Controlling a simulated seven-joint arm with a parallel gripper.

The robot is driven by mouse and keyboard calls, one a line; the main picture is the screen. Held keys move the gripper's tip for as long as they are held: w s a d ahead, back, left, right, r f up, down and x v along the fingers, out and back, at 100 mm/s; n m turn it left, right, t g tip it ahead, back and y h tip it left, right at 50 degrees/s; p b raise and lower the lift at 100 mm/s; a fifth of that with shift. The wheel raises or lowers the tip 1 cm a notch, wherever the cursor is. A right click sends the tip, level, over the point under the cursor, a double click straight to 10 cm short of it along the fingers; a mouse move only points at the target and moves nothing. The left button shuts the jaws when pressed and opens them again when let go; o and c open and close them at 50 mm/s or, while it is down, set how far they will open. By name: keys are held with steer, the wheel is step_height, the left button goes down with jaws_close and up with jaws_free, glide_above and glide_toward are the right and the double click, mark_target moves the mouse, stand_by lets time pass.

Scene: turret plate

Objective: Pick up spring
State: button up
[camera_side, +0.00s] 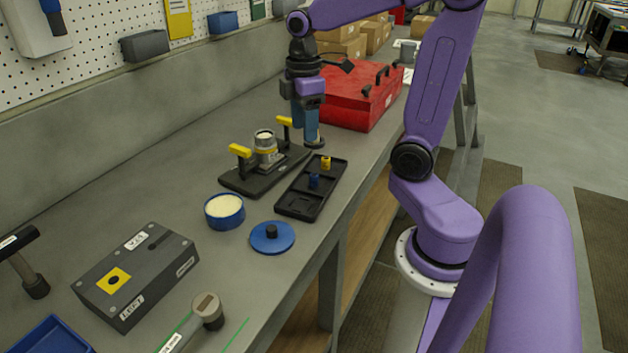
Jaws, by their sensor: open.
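My gripper (309,137) points down at the far end of the work area, its blue fingers open just behind the black tray. A small dark round item (315,145) shows at the fingertips; I cannot tell whether it is between or beside them. The black tray (294,207) has compartments with a small yellow piece (326,162) and a small blue piece (314,181). No spring can be made out for certain at this size. The black turret plate (245,184) bears a metal cylinder (265,148) between yellow clamp handles (240,150).
A red toolbox (350,105) stands close behind my gripper. Nearer are a blue tub with pale contents (224,211), a blue lid (272,238) and a dark grey box (137,276). The bench left of the turret plate is clear.

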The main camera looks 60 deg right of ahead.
steer(key=d, duration=0.4)
glide_above(314, 174)
steer(key=f, duration=1.1)
steer(key=shift+w+a+f, duration=0.1)
steer(key=shift+w+a, duration=0.1)
steer(key=shift+a, duration=0.05)
steer(key=f, duration=0.3)
steer(key=shift+s+d+f, duration=0.15)
steer(key=shift+s+f, duration=0.1)
steer(key=shift+s, duration=0.1)
steer(key=shift+w+f, duration=0.1)
steer(key=shift+f, duration=0.75)
steer(key=shift+c, duration=0.4)
jaws_close()
